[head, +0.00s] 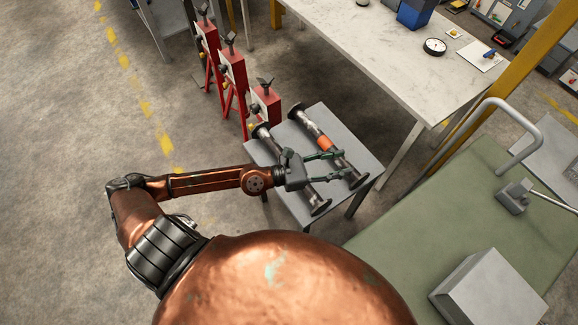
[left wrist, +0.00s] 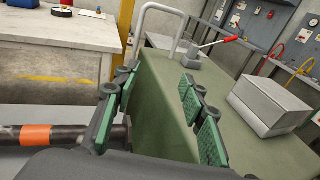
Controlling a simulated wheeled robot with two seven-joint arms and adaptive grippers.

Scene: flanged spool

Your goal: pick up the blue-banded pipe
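Two dark flanged pipes lie side by side on a small grey table (head: 346,124). The right pipe (head: 306,122) has an orange band; this banded pipe also shows at the lower left of the left wrist view (left wrist: 68,133). The left pipe (head: 309,192) passes beneath my left gripper, which hides its middle; I see no blue band on either pipe. My left gripper (head: 343,164) is open, its green-padded fingers reaching over the right pipe's near half. In the left wrist view, the gap between the fingers (left wrist: 157,115) is empty. My right gripper is not in view.
Red stands (head: 232,68) are just behind the small table. A large pale worktable (head: 388,48) is behind it to the right. A green-topped bench (head: 440,215) with a grey block (head: 487,290) and a bent grey rail (head: 520,122) is at right. Open floor is left.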

